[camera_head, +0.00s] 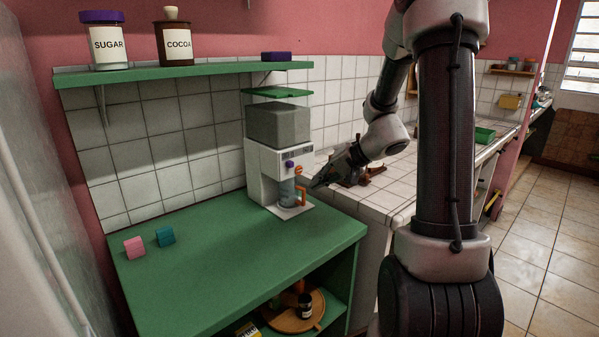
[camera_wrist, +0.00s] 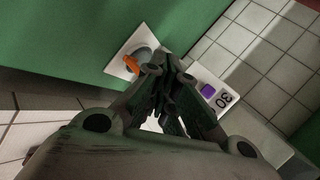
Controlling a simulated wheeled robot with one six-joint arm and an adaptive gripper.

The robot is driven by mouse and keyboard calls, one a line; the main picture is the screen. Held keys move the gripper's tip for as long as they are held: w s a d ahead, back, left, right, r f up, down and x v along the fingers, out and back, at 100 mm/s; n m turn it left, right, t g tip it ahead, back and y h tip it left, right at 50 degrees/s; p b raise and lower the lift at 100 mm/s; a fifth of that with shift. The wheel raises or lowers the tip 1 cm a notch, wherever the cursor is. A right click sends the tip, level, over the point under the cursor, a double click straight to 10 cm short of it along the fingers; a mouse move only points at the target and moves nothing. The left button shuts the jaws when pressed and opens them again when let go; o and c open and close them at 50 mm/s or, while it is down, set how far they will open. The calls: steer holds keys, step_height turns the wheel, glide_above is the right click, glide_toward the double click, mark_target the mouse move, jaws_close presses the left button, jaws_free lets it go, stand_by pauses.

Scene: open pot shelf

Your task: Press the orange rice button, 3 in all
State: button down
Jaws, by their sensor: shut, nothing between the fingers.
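The rice dispenser (camera_head: 267,172) is a white machine with a grey-filled clear hopper, standing at the back right of the green counter. Its orange button (camera_head: 299,170) is on the front, right of a purple button (camera_head: 289,166). My gripper (camera_head: 317,183) is shut and empty, just right of and slightly below the orange button, apparently a little apart from it. In the wrist view, the shut fingers (camera_wrist: 166,72) point at the dispenser front. The purple button (camera_wrist: 207,90) shows beside a "30" mark; the orange button is not visible there, probably behind the fingers.
A clear cup with an orange handle (camera_head: 302,196) stands under the spout. Pink (camera_head: 134,246) and teal (camera_head: 165,236) blocks lie at the counter's left. A green shelf (camera_head: 190,73) hangs above with sugar (camera_head: 106,42) and cocoa (camera_head: 174,40) jars. The middle of the counter is clear.

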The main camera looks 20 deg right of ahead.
mark_target(299, 170)
steer(key=s+d+m, duration=0.1)
steer(key=m, duration=0.5)
steer(key=s+d+m, duration=0.1)
steer(key=m, duration=0.4)
steer(key=s+d+m, duration=0.1)
steer(key=m, duration=0.5)
steer(key=shift+f+m+h, duration=0.3)
steer(key=shift+f+h, duration=0.1)
steer(key=shift+w, duration=0.1)
steer(key=w+a, duration=0.2)
steer(key=w, duration=0.6)
steer(key=shift+a, duration=0.35)
steer(key=shift+w, duration=0.2)
steer(key=shift+w+a, duration=0.15)
steer(key=shift+w, duration=0.15)
